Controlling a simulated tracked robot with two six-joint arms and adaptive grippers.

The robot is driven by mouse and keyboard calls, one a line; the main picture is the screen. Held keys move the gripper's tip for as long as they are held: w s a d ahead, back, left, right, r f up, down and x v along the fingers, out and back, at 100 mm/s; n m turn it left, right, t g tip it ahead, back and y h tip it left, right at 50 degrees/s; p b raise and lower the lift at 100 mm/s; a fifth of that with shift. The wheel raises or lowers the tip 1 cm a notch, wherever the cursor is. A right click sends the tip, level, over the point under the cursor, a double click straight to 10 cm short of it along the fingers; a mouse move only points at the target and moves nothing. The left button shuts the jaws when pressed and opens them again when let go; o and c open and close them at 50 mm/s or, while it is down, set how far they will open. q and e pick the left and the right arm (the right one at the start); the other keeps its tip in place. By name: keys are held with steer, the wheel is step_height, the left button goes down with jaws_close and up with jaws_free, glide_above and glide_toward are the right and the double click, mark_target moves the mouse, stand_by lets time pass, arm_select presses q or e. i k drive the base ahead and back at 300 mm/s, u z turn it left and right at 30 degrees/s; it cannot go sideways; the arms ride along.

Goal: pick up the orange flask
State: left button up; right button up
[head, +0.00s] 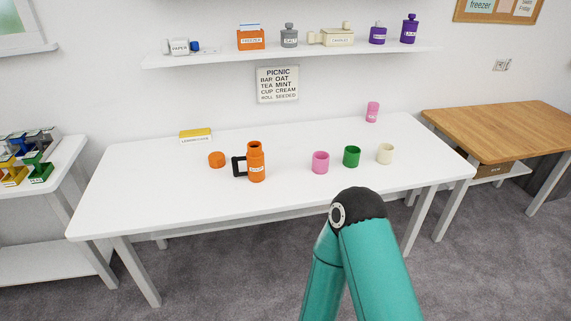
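The orange flask (256,163) stands upright on the white table, left of the table's middle. Its mouth is open at the top, and a pale label is on its front. A black handle-like frame (239,166) is at its left side. A separate orange cap-like piece (216,159) lies on the table to the left of the flask. One teal arm of mine rises at the bottom right of centre, in front of the table. Neither gripper shows in the head view.
A pink cup (320,162), a green cup (351,156) and a cream cup (385,153) stand right of the flask. A pink container (372,112) stands at the back right. A yellow-topped block (196,135) is at the back left. The table's front left is clear. A shelf (290,55) hangs above.

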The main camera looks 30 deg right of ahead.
mark_target(255, 157)
steer(key=z, duration=0.6)
steer(key=i, duration=1)
